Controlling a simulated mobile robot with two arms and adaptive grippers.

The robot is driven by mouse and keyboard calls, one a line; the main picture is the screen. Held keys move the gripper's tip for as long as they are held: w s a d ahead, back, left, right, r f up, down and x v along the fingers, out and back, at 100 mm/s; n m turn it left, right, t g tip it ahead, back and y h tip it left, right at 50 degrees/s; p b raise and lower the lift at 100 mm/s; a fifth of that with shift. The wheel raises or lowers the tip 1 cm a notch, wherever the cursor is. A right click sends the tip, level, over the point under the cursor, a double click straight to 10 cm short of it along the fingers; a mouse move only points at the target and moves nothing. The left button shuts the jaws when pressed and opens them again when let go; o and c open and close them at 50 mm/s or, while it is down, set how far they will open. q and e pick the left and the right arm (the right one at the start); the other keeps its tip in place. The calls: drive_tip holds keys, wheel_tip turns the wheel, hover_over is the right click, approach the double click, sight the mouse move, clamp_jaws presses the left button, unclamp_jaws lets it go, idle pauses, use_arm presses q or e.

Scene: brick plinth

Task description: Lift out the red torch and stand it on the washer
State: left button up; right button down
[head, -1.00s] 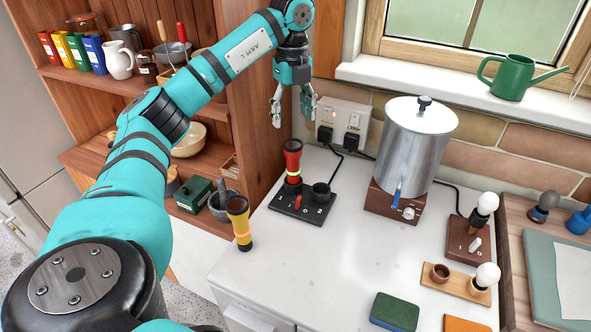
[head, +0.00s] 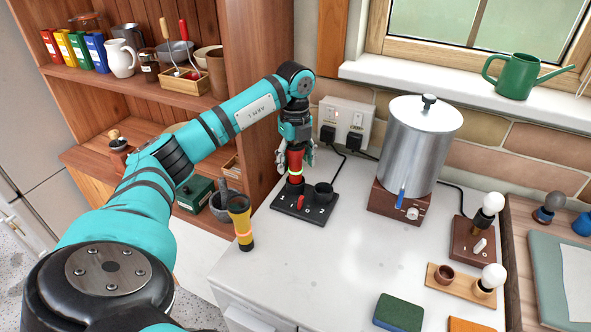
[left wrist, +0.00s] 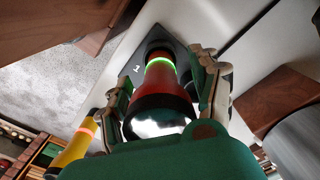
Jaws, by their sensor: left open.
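The red torch (head: 295,165) stands upright in slot 1 of a black two-slot base (head: 304,207), its ring glowing green. The torch (left wrist: 163,92) also shows in the left wrist view, with its lens end toward the camera. My left gripper (head: 295,158) is open, pointing down over the torch. In the left wrist view its fingers (left wrist: 163,82) are on either side of the torch; I cannot tell whether they touch it. A white-topped unit (head: 335,265) carries the base; I cannot tell whether this is the washer. My right gripper is not in view.
A yellow torch (head: 240,222) stands by the left edge of the white top. A metal urn (head: 418,150) stands right of the base, with bulb stands (head: 472,243) beyond. A green sponge (head: 398,313) lies in front. The middle of the white top is clear.

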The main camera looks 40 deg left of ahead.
use_arm(q)
drive_tip(key=shift+c, duration=0.4)
clamp_jaws()
wheel_tip(320, 180, up, 10)
drive_tip(key=shift+f, duration=0.2)
drive_tip(key=shift+r+p, duration=0.4)
drive_tip(key=shift+r, duration=0.15)
drive_tip(key=shift+r+p, duration=1.1)
drive_tip(key=shift+p, duration=0.35)
